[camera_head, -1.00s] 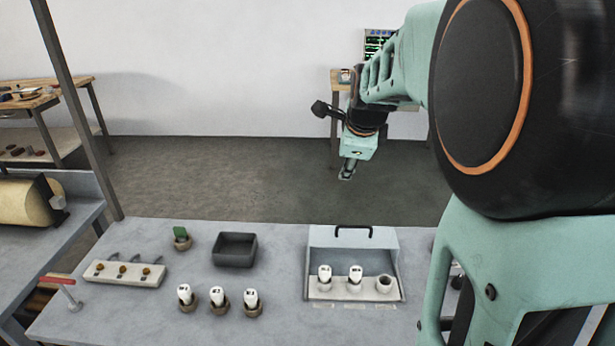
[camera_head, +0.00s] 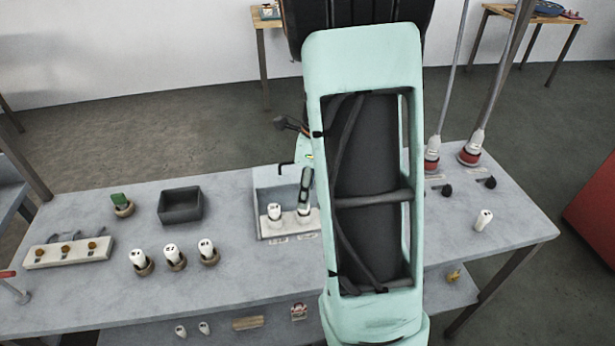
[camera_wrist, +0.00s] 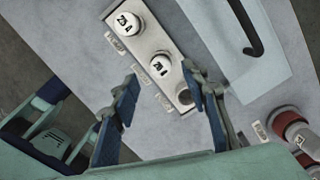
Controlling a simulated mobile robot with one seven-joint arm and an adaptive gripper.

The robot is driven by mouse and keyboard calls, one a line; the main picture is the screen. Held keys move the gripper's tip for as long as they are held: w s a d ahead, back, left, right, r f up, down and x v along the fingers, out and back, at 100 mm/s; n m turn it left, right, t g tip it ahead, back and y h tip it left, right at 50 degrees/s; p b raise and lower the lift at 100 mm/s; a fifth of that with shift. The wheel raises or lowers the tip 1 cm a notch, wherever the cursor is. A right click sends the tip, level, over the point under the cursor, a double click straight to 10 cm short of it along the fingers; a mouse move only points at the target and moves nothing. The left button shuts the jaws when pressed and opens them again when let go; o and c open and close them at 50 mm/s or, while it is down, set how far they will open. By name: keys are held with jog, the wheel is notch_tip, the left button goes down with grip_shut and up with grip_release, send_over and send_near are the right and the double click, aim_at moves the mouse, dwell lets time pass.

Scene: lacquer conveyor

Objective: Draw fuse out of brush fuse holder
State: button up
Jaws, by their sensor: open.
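A pale fuse block (camera_head: 289,224) stands in the grey open-lidded box, and its strip also shows in the wrist view (camera_wrist: 146,43). It bears two upright white fuses: the left one (camera_head: 274,209), also in the wrist view (camera_wrist: 129,22), and the middle one (camera_wrist: 161,65). The third socket (camera_wrist: 184,97) is empty in the wrist view and hidden by my arm in the head view. The name labels are too small to read, so I cannot tell which holder is the brush one. My gripper (camera_wrist: 160,80) is open, its fingers apart either side of the middle fuse's line, seemingly above it.
Three more fuses (camera_head: 171,252) stand in round holders at left. A dark tray (camera_head: 181,204), a green-topped piece (camera_head: 121,204) and a switch strip (camera_head: 68,252) lie beyond. The box's handle (camera_wrist: 245,30) is close by.

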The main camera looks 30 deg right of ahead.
aim_at(304, 211)
jog(key=shift+w+a+f, duration=0.15)
jog(key=shift+f, duration=1.2)
jog(key=shift+w+a+f, duration=0.1)
jog(key=shift+f, duration=1.25)
jog(key=shift+c, duration=0.6)
grip_shut()
